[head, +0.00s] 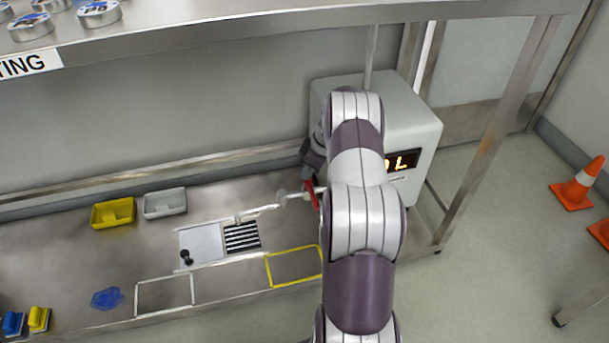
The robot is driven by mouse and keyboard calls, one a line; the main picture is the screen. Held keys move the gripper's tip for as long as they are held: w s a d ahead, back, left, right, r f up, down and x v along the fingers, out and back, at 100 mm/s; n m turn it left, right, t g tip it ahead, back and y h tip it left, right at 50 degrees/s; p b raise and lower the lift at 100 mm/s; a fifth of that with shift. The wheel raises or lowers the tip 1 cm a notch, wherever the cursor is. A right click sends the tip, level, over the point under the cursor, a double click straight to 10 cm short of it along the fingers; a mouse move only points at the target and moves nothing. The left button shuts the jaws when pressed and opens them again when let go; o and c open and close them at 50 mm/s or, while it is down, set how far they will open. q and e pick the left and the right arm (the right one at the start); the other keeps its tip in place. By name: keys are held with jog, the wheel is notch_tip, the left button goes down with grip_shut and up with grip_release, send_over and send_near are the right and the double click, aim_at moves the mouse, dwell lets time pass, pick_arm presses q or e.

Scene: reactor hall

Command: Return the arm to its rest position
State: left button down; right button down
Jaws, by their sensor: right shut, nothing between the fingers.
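My right arm reaches up from the bottom of the head view, in front of a light grey box with a lit display (402,160). Its wrist bends down on the left side of that box. My right gripper (311,178) is shut and empty, low over the metal bench (215,205); the arm partly hides it. A small red part (312,192) and a pale rod with a round end (283,195) show close to it; I cannot tell whether they touch the gripper. My left gripper is not in view.
A yellow tray (113,213) and a grey tray (165,203) stand at the bench's back. A white panel with a black knob (187,257) and a striped grille (242,237) lie mid-bench. A shelf (250,22) overhangs. Orange cones (577,187) stand on the floor at right.

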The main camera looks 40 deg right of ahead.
jog(key=shift+r, duration=0.2)
dwell(0.5)
jog(key=s+a+f+m+g, duration=0.1)
jog(key=s+a+f+m, duration=0.1)
jog(key=s+m, duration=0.3)
jog(key=s+a+r+m+g+h+p, duration=0.1)
jog(key=s+a+r+p, duration=0.5)
jog(key=a+r, duration=0.65)
jog(key=s+a+r+h+p, duration=0.1)
jog(key=s+a+r+p, duration=0.4)
jog(key=s+a+r, duration=0.55)
jog(key=w+a+r+p, duration=0.1)
jog(key=a+r+p, duration=0.1)
jog(key=r+p, duration=1.6)
jog(key=w+a+r+p, duration=0.1)
jog(key=a+r+p, duration=0.1)
jog(key=r+p, duration=1.7)
jog(key=shift+w+a+r, duration=0.2)
jog(key=shift+w+r, duration=0.05)
jog(key=shift+w, duration=0.1)
